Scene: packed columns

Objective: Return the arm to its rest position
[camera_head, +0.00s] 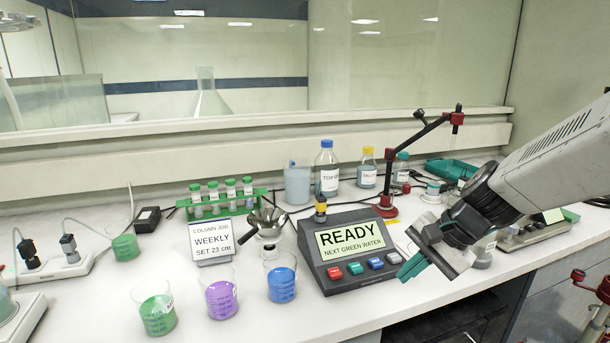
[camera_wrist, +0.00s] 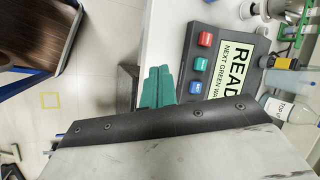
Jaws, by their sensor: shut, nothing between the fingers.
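My gripper (camera_head: 411,268) hangs at the bench's front edge, right of the control box, in the head view. Its teal fingers are together with nothing between them. In the wrist view the teal fingers (camera_wrist: 158,88) also lie side by side, close to the bench edge. My arm comes in from the right side of the head view. The control box (camera_head: 329,276) has a screen reading "READY, NEXT GREEN WATER" and a row of coloured buttons. It also shows in the wrist view (camera_wrist: 205,20).
Green (camera_head: 157,312), purple (camera_head: 221,299) and blue (camera_head: 281,284) beakers stand along the front left of the control box. A red-based stand (camera_head: 385,209) and bottles (camera_head: 327,180) are behind it. A balance-like device (camera_head: 535,232) sits behind my arm. Floor is open before the bench.

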